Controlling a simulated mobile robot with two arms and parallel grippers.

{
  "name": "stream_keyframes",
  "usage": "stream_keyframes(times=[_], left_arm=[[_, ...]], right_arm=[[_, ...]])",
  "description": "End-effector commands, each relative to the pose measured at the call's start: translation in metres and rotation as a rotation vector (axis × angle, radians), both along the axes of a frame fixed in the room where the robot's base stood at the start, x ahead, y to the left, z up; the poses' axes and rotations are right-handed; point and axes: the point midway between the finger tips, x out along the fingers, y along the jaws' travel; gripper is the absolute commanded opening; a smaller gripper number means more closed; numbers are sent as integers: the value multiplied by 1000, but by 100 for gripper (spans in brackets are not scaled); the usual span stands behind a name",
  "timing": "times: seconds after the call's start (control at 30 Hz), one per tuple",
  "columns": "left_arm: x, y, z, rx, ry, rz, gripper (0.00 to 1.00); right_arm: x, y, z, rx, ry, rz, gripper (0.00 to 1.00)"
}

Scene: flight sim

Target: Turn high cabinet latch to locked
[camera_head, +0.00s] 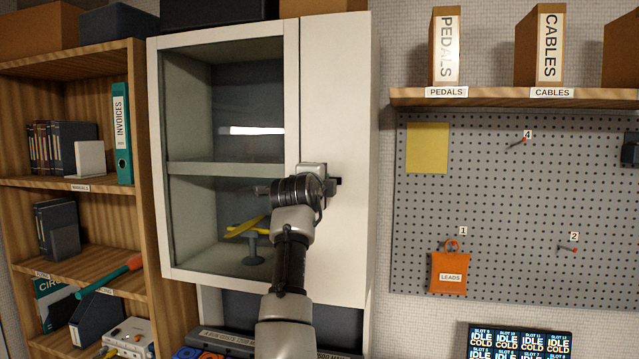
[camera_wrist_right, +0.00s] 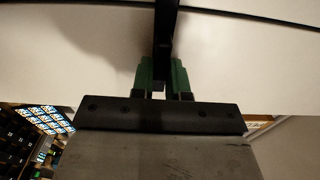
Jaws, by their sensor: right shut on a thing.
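The high cabinet (camera_head: 335,75) is white, with a glass door (camera_head: 222,100) on the left and a plain white panel on the right. Its latch (camera_head: 338,181) is a dark bar by the door's right edge, mostly hidden behind my right gripper (camera_head: 314,172). In the right wrist view the dark latch bar (camera_wrist_right: 165,40) runs up from between the green fingertips of my right gripper (camera_wrist_right: 161,77), which are shut on it. The latch's exact angle is hard to tell in the head view. My left gripper is not in view.
A wooden shelf unit (camera_head: 145,150) with binders stands left of the cabinet. A pegboard (camera_head: 520,210) with an orange pouch (camera_head: 449,272) is on the right, under a wall shelf (camera_head: 490,97) with boxes. A yellow item (camera_head: 245,227) sits behind the glass.

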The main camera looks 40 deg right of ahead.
Motion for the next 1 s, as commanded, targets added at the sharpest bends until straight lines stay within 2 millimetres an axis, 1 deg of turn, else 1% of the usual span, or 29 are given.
stream_keyframes(times=[0.23, 0.27, 0.4, 0.67, 0.77, 0.87, 1.0], left_arm=[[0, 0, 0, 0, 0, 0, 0], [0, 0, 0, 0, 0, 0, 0], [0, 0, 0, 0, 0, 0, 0], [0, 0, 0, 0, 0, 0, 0], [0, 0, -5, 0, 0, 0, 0], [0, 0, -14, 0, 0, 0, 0], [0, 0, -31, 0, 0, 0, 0]], right_arm=[[0, 0, 0, 3, -2, 1, 0], [0, 0, 0, 3, -2, 1, 18], [0, 0, 0, 3, -2, 1, 39], [0, 0, 0, 1, 0, 1, 40], [-3, 4, -2, 0, -1, 1, 40], [-11, 15, -4, 2, -4, 2, 40], [-30, 37, -6, 2, -5, 3, 40]])
